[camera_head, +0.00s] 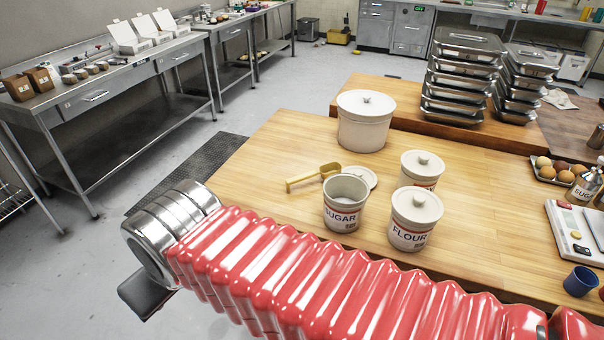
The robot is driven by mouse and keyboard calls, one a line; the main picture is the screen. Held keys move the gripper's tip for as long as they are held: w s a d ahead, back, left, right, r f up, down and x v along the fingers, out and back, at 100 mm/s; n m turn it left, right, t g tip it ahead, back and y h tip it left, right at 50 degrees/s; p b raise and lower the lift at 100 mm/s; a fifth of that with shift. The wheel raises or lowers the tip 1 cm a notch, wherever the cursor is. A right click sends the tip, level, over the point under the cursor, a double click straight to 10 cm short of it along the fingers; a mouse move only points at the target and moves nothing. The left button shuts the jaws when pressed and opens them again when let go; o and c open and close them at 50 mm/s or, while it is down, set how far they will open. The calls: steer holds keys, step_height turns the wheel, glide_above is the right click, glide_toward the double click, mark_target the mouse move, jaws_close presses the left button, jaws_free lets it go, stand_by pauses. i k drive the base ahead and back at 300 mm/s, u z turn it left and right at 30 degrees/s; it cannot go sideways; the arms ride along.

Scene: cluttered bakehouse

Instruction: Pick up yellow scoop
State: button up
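The yellow scoop (314,177) lies on the wooden worktop (268,165), its handle pointing left and its bowl end toward the right. It lies behind the open sugar canister (346,204), with a loose round lid (360,177) close beside it on the right. My red-sleeved arm crosses the lower part of the view and ends in metal rings at the left. A dark grey part (146,292) shows below the rings, beyond the worktop's edge and well apart from the scoop. It may be part of my gripper. Its fingertips cannot be made out.
A lidded flour canister (411,220), another small lidded canister (422,168) and a large lidded pot (365,122) stand near the scoop. Stacked steel pans (462,78) stand behind. Eggs in a tray, a scale (577,232) and a blue cup (580,282) are at right. The worktop left of the scoop is clear.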

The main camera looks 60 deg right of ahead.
mark_target(326, 171)
steer(key=i, duration=0.85)
steer(key=z, duration=0.05)
